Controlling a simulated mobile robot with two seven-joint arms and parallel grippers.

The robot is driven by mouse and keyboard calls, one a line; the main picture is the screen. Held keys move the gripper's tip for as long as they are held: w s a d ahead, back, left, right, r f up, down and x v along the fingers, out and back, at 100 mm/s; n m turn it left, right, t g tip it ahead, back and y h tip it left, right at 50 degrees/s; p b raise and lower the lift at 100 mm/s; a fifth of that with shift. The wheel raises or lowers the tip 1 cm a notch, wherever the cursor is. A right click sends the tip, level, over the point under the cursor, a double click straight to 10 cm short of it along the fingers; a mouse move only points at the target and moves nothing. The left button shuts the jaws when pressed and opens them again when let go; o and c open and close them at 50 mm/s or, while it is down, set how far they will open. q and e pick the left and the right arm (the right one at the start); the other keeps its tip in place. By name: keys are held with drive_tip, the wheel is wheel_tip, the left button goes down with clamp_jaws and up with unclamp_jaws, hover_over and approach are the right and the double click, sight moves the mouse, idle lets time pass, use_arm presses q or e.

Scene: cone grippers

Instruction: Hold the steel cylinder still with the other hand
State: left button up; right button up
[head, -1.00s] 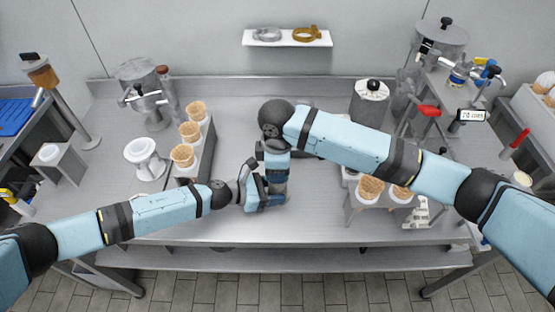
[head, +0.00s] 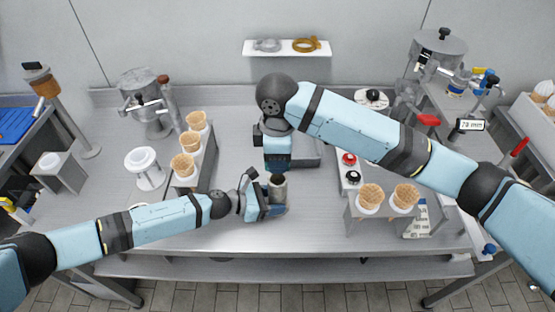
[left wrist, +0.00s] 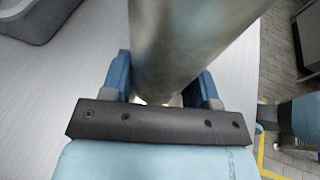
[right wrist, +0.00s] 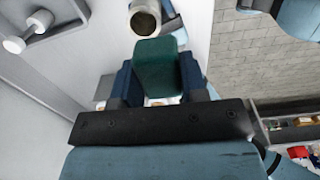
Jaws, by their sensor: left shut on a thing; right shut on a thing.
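The steel cylinder (head: 279,189) stands upright over the front middle of the bench, with its open top showing. My left gripper (head: 268,206) is shut around it from the left; in the left wrist view the cylinder (left wrist: 185,50) rises between the two blue fingers. My right gripper (head: 278,165) is just behind and above the cylinder, apart from it. In the right wrist view it is shut on a dark green block (right wrist: 160,68), and the cylinder's open mouth (right wrist: 145,20) shows beyond the block, brownish inside. The green block is hidden in the head view.
A stand with several cones (head: 184,165) is on the left, beside a white cup-shaped piece (head: 146,168). A right stand holds two cones (head: 370,195), with red and black knobs behind. Metal machines stand at both back corners. The bench front is clear around the cylinder.

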drive_tip(key=shift+f, duration=0.2)
idle(0.5)
drive_tip(key=shift+f, duration=3.75)
drive_tip(key=shift+w+r, duration=0.15)
drive_tip(key=shift+w, duration=0.15)
drive_tip(key=shift+w+f, duration=0.3)
drive_tip(key=shift+w, duration=0.5)
drive_tip(key=shift+c, duration=0.3)
wheel_tip(320, 180, up, 8)
hover_over(278, 187)
use_arm(q)
drive_tip(key=o, duration=1.3)
